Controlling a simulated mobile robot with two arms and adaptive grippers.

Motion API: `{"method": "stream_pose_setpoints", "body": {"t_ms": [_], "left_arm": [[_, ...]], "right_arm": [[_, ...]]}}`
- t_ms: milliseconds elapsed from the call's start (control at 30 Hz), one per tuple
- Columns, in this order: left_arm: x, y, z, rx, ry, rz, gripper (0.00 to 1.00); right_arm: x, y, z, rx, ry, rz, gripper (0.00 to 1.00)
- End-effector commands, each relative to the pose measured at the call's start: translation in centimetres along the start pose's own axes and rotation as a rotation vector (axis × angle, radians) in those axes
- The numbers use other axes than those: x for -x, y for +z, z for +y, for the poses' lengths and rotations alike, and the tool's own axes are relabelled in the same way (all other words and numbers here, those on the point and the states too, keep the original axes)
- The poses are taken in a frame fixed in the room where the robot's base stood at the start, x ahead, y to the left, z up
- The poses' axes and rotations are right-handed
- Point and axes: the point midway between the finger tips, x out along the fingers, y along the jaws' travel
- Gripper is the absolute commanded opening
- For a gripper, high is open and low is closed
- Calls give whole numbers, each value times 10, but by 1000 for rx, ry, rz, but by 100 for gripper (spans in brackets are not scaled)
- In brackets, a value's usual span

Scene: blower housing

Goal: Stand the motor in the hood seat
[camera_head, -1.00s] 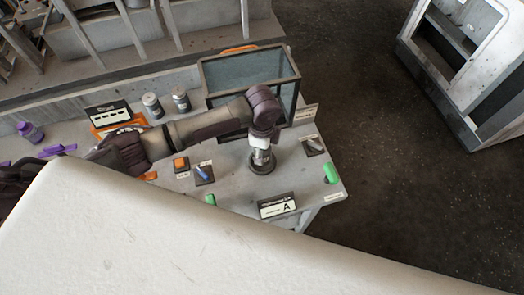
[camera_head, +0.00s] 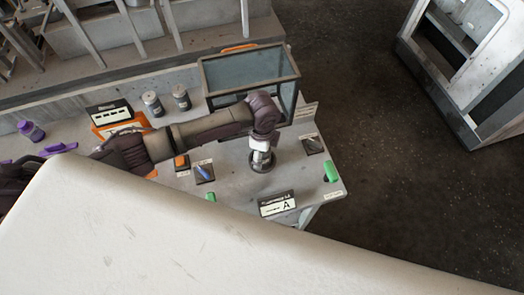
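My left arm reaches in from the left over the table, with its wrist bent down. My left gripper (camera_head: 261,150) points straight down above a dark round piece (camera_head: 262,166) on the table. This piece may be the hood seat or the foot of the motor; I cannot tell which. A pale metallic part shows between the wrist and the dark piece. At this size I cannot separate fingers from motor or see whether the fingers are closed. My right gripper is not in view.
A glass-walled box (camera_head: 250,72) stands behind the arm. Two small jars (camera_head: 152,104), a label plate A (camera_head: 277,204), green pieces (camera_head: 331,172) and a small dark tray (camera_head: 203,172) are on the grey table (camera_head: 235,185). A large white surface covers the foreground.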

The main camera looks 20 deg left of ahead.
Motion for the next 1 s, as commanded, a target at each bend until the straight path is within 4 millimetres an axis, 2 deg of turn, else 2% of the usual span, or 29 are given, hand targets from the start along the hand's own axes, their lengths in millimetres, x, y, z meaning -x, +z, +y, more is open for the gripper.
{"method": "stream_pose_setpoints", "body": {"t_ms": [133, 500, 667, 1000], "left_arm": [[13, 0, -1, -1, -3, 2, 78], [70, 0, -1, 0, -2, 2, 78], [78, 0, 0, 0, 0, 0, 78], [78, 0, 0, 1, 0, 0, 78]], "right_arm": [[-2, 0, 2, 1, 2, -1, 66], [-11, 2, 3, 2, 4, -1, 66], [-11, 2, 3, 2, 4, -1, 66], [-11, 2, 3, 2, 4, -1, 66]]}}
